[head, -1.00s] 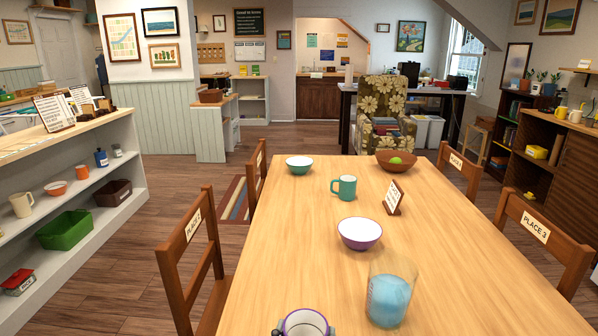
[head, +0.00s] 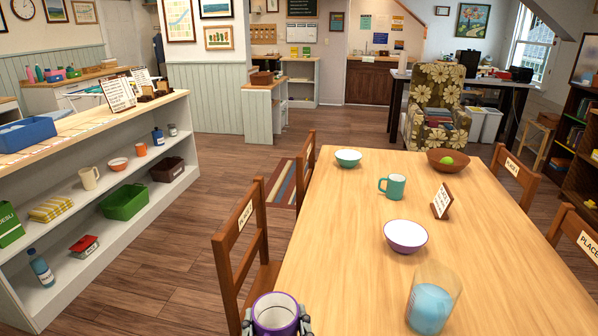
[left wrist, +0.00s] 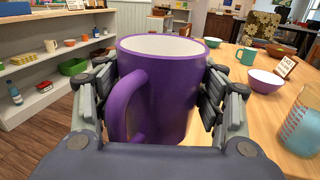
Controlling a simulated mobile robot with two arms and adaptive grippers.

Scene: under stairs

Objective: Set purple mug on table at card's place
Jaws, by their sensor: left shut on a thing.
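The purple mug (left wrist: 160,85), white inside with its handle towards me, is upright between the fingers of my left gripper (head: 276,318), which is shut on it. It also shows at the bottom edge of the head view (head: 275,312), by the near left side of the table. The wooden table (head: 340,265) carries a small standing card (head: 441,201) in a wooden holder, right of the middle; its writing is too small to read. The card also shows in the left wrist view (left wrist: 287,66). My right gripper is not in view.
On the table are a purple-white bowl (head: 405,236), a teal mug (head: 393,186), a teal bowl (head: 348,158), a brown bowl (head: 454,161) with a green fruit, and a clear pitcher (head: 431,300) with blue contents. Labelled chairs (head: 246,235) flank it. A white shelf (head: 80,220) stands left.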

